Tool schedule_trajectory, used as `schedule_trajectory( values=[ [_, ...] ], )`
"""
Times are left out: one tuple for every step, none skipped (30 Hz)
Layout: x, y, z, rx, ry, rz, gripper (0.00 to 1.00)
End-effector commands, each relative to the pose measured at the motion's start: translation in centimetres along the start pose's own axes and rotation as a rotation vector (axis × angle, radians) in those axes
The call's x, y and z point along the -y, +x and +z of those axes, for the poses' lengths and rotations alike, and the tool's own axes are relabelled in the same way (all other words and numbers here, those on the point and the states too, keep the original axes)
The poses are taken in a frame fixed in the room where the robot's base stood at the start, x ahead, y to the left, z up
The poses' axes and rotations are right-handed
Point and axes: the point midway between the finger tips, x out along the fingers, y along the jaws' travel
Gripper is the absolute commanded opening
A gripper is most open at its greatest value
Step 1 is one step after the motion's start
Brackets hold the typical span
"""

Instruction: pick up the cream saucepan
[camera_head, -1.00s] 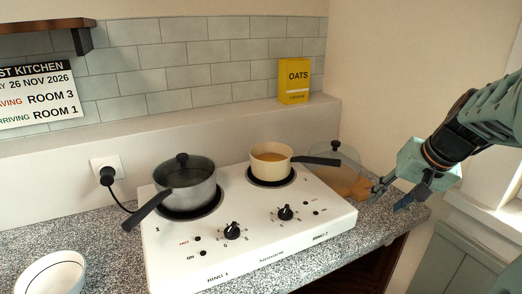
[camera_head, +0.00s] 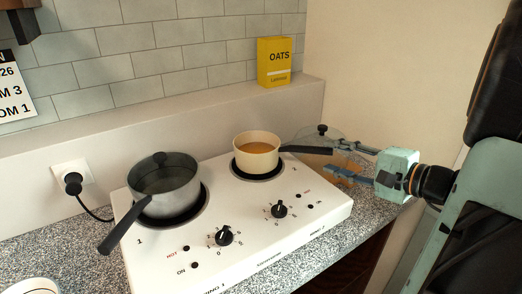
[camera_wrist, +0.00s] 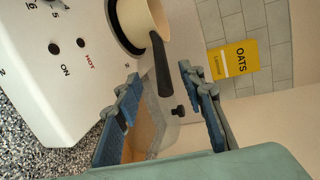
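The cream saucepan (camera_head: 257,148) stands upright on the right hob ring, with orange-brown contents and a dark handle (camera_head: 306,150) pointing right. In the wrist view the cream saucepan (camera_wrist: 138,20) is at the top, partly cut off, and its handle (camera_wrist: 161,66) points down towards the gap between my fingers. My gripper (camera_head: 337,160) is open and empty, to the right of the saucepan, with its fingers pointing left. In the wrist view my gripper (camera_wrist: 160,92) has its fingers spread wide on either side of the handle's line. The handle's tip looks close to the fingertips; I see no contact.
A grey lidded pot (camera_head: 164,186) stands on the left ring of the white hob (camera_head: 232,217). A clear lid with a dark knob (camera_head: 322,130) stands behind my fingers. A yellow oats box (camera_head: 274,61) is on the ledge. A white bowl (camera_head: 32,286) is at lower left.

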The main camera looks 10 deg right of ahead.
Motion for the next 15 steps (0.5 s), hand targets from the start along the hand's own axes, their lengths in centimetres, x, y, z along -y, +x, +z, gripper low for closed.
schedule_trajectory(
  values=[
    [0.0, 1.0, 0.1, 0.005, 0.000, 0.001, 0.37],
    [0.0, 1.5, 0.2, 0.006, 0.000, 0.002, 0.37],
    [0.0, 2.1, 0.2, 0.005, 0.000, 0.002, 0.37],
    [0.0, 2.6, 0.2, 0.005, -0.001, 0.002, 0.37],
    [0.0, 3.0, 0.2, 0.006, -0.001, 0.002, 0.37],
    [0.0, 3.5, 0.2, 0.004, 0.000, 0.002, 0.37],
    [0.0, 3.8, 0.1, 0.004, 0.000, 0.003, 0.37],
    [0.0, 4.1, 0.2, 0.004, 0.000, 0.003, 0.37],
    [0.0, 4.3, 0.2, 0.004, 0.000, 0.003, 0.37],
    [0.0, 4.5, 0.2, 0.004, 0.000, 0.003, 0.37],
    [0.0, 4.6, 0.2, 0.004, 0.000, 0.003, 0.37],
    [0.1, 5.0, 0.2, 0.003, 0.000, 0.003, 0.37],
    [0.1, 5.3, 0.3, 0.004, -0.001, 0.003, 0.37],
    [0.1, 5.8, 0.4, 0.006, -0.001, 0.004, 0.37],
    [0.2, 6.4, 0.5, 0.007, -0.001, 0.003, 0.37]
  ],
)
